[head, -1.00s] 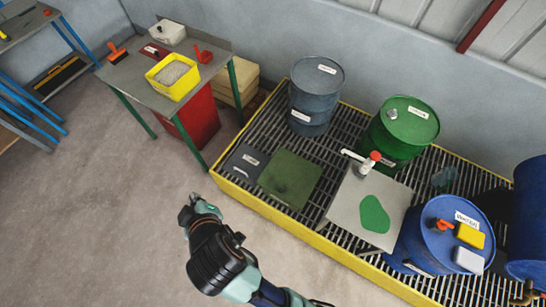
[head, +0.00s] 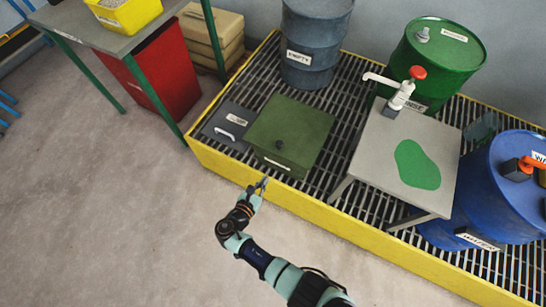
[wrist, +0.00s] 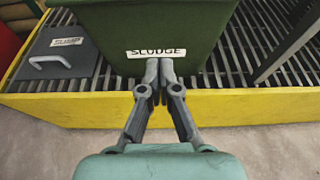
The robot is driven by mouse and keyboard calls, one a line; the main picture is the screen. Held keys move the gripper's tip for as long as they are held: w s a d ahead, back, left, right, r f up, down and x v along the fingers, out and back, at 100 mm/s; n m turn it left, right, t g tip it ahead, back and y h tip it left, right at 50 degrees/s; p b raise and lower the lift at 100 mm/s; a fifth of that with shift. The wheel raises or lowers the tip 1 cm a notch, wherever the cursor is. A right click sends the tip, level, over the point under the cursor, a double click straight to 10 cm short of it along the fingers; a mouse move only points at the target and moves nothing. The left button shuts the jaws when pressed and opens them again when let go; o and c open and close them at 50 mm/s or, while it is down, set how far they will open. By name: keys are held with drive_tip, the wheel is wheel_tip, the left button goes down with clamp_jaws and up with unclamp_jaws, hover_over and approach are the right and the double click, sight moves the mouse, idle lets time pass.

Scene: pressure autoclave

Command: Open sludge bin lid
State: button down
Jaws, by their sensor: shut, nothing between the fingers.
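The green sludge bin (head: 268,164) stands on the grating near the front left. In the wrist view the bin's front wall (wrist: 205,25) carries a white SLUDGE label (wrist: 156,53); the lid is out of that view. My gripper (head: 263,184) is shut and empty in front of the bin, above the yellow edge. In the wrist view its fingertips (wrist: 159,63) are together just below the label. I cannot tell whether they touch the wall.
A dark grey flat piece with a light handle (head: 231,121) lies left of the bin. Drums stand behind and at right. The yellow rim (head: 305,205) borders the grating; the floor in front is clear.

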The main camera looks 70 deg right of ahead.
sight(279, 160)
drive_tip(key=b+x, duration=0.5)
drive_tip(key=x, duration=0.5)
drive_tip(key=shift+a+f, duration=0.1)
drive_tip(key=shift+f, duration=0.05)
wheel_tip(279, 160, up, 5)
drive_tip(key=shift+f, duration=0.25)
drive_tip(key=shift+p, duration=0.3)
